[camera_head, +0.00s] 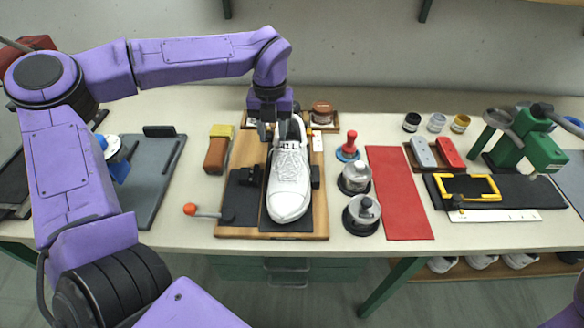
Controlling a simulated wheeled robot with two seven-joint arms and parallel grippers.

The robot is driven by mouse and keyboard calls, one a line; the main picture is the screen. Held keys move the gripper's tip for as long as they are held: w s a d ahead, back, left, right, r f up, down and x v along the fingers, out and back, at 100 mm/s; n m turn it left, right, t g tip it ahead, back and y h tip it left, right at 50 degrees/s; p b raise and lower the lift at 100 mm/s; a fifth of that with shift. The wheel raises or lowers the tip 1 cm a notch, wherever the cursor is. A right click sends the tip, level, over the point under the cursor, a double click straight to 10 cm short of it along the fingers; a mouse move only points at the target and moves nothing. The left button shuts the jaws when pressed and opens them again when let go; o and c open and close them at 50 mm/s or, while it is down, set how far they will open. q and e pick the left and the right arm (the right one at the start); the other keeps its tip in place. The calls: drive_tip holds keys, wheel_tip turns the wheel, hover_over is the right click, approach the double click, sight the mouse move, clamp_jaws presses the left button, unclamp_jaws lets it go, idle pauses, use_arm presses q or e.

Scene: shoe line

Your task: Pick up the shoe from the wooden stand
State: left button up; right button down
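A white shoe (289,185) lies on the wooden stand (235,232) in the middle of the table, toe toward me and heel toward the back. My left gripper (271,137) reaches down from above at the heel end of the shoe. Its fingers overlap the shoe's collar in the picture. I cannot tell whether they are closed on it. Only a small purple part of my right arm shows at the lower right edge; its gripper is not in view.
A lever with an orange knob (190,209) is at the stand's front left. A brush (217,149) lies left of the stand. Round metal-topped containers (362,214) stand close on its right, then a red mat (398,190). A green machine (528,145) stands far right.

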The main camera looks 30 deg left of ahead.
sight(273, 142)
use_arm(q)
wheel_tip(273, 142, down, 6)
drive_tip(key=shift+f+p, duration=0.15)
drive_tip(key=shift+p, duration=0.65)
clamp_jaws()
